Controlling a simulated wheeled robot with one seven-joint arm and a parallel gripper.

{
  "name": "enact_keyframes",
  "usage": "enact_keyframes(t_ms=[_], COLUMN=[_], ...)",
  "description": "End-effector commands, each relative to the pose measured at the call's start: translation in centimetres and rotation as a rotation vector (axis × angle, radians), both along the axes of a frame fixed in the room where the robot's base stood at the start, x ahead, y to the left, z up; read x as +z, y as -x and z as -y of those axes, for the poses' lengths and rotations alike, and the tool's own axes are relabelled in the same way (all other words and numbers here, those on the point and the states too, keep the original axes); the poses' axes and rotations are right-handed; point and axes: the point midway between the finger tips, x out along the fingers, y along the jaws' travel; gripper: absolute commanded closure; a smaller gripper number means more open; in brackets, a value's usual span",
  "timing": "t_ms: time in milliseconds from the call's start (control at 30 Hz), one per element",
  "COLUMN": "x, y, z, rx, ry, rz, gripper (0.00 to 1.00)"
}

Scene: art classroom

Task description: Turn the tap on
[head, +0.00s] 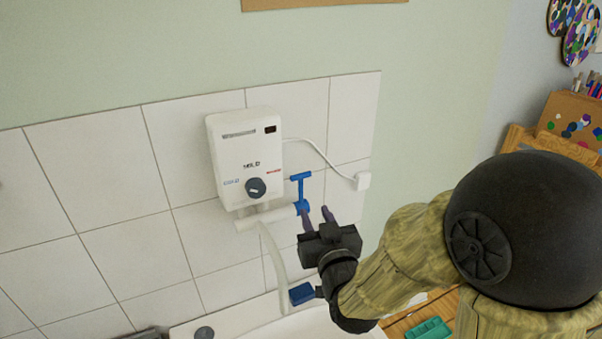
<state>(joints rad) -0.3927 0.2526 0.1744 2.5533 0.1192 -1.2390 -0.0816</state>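The tap has a blue T-shaped handle (301,188) on the white pipe (262,219) under a white water heater (235,150) on the tiled wall. The handle's crossbar is at the top and its stem runs down to a blue joint. A pale spout hose (273,255) hangs from the pipe toward the sink. My gripper (316,212) is just below and right of the handle, with its two dark fingers apart and nothing seen between them. The left fingertip overlaps the blue joint in the picture; I cannot tell if they touch.
The white sink (310,324) is below, partly hidden by my arm. A white cable runs from the heater to a wall socket (363,181) right of the handle. A small blue block (302,293) shows beside my wrist. A green tray (428,329) lies at the lower right.

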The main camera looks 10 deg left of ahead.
Motion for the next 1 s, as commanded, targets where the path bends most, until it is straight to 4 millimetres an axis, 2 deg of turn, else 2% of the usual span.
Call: enact_keyframes(t_ms=[800,1000], x=[0.2,0.2], y=[-1.2,-4.2], z=[-0.7,-2.1], rx=[0.002,0.0], ry=[0.003,0.001], rz=[-0.003,0.0], gripper=[0.69,0.69])
